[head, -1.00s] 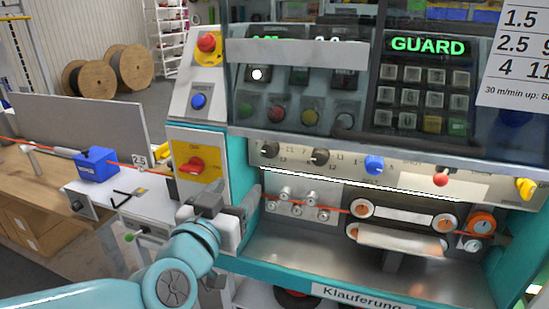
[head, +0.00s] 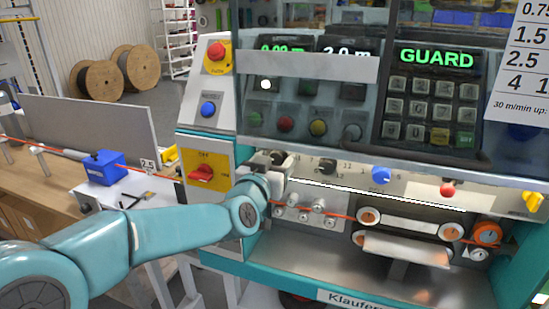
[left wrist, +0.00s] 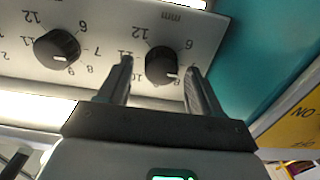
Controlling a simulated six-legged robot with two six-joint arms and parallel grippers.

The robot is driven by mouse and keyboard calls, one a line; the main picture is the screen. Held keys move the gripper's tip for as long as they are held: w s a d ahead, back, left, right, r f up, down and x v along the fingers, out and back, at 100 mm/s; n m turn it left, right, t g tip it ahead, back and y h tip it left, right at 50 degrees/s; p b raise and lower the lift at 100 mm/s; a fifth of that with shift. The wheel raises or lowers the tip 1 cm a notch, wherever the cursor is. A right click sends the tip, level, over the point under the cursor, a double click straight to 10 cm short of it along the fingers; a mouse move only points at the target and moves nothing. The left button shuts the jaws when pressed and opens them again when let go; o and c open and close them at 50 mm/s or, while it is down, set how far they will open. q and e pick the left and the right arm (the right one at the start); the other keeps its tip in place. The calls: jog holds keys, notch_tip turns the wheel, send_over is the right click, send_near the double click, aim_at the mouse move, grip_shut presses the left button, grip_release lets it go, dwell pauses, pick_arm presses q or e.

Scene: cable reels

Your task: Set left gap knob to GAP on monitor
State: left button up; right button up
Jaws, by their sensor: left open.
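The left gap knob (head: 278,158) is a black round dial at the left end of the pale panel strip, partly hidden by my gripper in the head view. The monitor (head: 437,59) reads GUARD in green; no GAP value is readable. My right gripper is out of view.
A yellow plate with a red rotary switch (head: 202,173) is just left of the gripper. A clear guard with a lower rail (head: 400,170) hangs above the strip. Rollers and an orange cable (head: 345,216) run below. A blue knob (head: 381,175) is further right.

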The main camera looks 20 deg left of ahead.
pick_arm(q)
jog(key=shift+w+a, duration=0.1)
jog(key=c, duration=1)
jog(key=shift+c, duration=0.2)
jog(key=shift+m, duration=0.3)
